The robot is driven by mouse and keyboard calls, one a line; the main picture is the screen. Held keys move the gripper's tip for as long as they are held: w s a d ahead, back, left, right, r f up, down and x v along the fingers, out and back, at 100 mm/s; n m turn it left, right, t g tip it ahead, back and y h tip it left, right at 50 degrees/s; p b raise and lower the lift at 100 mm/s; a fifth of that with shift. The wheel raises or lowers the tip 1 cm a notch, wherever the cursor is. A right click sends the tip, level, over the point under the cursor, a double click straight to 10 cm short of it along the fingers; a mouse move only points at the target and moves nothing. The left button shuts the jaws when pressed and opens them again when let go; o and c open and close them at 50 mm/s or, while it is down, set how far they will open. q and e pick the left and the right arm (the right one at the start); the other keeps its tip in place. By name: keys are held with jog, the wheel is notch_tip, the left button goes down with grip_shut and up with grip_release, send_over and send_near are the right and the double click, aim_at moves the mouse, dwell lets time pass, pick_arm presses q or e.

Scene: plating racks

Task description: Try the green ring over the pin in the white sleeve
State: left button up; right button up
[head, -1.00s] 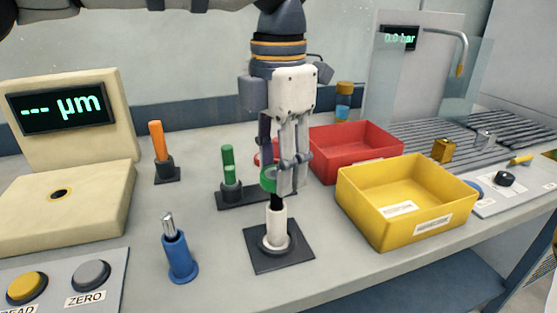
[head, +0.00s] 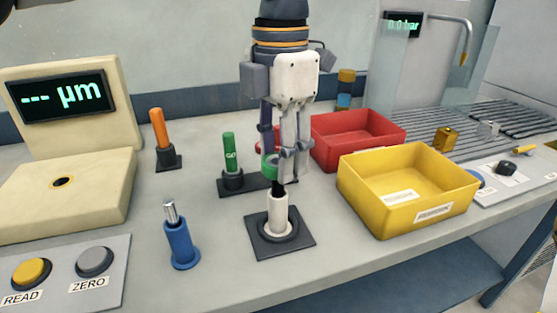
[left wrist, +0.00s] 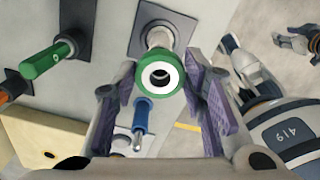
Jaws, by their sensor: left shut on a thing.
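A green ring (head: 271,167) is held by my left gripper (head: 287,175), which comes down from above in the head view. In the left wrist view, the ring (left wrist: 160,77) sits between the two fingers (left wrist: 160,108), with a white inner band and a dark centre. The white sleeve (head: 278,215) stands upright on a dark square base, with a black pin (head: 279,188) rising from its top. The ring is over the pin's upper end, above the sleeve; I cannot tell whether it is around the pin or just above it. My right gripper (left wrist: 298,42) shows small at the left wrist view's upper right.
A green GO plug (head: 230,155) stands behind left, with a red piece beside it partly hidden by my gripper. A blue holder (head: 181,245) stands front left, an orange pin (head: 159,130) back left. Yellow (head: 430,205) and red (head: 345,150) bins are right.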

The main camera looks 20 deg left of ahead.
pick_arm(q)
jog(key=shift+r, duration=1.95)
